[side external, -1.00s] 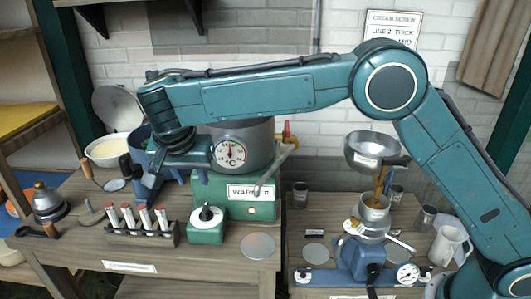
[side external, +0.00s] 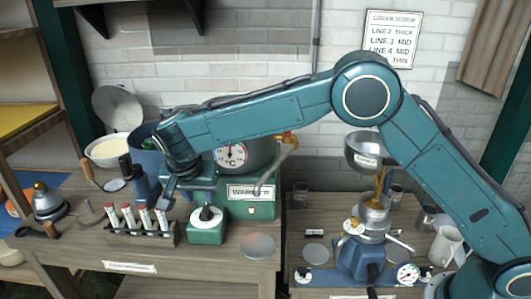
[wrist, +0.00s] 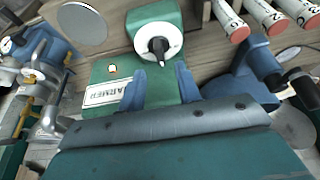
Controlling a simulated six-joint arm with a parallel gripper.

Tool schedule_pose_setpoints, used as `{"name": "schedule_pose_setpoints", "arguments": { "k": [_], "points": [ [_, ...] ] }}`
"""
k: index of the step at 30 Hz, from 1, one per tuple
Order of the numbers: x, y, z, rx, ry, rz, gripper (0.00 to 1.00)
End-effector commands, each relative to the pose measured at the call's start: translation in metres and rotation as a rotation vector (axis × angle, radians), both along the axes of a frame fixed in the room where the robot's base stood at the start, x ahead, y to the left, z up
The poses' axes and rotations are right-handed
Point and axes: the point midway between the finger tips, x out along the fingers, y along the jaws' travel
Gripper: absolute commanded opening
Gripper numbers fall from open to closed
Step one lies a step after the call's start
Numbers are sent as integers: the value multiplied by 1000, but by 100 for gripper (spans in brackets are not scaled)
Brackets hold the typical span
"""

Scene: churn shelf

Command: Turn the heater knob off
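The heater knob (side external: 207,213) is a black pointer knob on a white dial, on top of a small green box (side external: 206,234) in front of the green warmer base (side external: 250,208). In the wrist view the knob (wrist: 158,46) lies just beyond my fingertips, its pointer aimed toward the lower right of that picture. My gripper (wrist: 162,77) is open, with its two blue fingers apart and nothing between them. In the side view my gripper (side external: 182,193) hangs above and just left of the knob, apart from it.
A grey pot with a °C gauge (side external: 231,155) stands on the warmer, behind my wrist. A rack of red-capped tubes (side external: 140,228) stands close to the knob's left. A round metal disc (side external: 258,246) lies to the right, with bare wood around it.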

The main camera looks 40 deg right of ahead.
Motion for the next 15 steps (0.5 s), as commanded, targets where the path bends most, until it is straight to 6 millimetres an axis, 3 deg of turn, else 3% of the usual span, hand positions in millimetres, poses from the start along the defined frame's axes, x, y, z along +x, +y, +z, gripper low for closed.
{"name": "schedule_pose_setpoints", "arguments": {
  "k": [6, 15],
  "points": [
    [8, -10, -32, -2, 3, -2, 34],
    [16, -16, -56, 0, 1, 0, 34]
  ]
}}
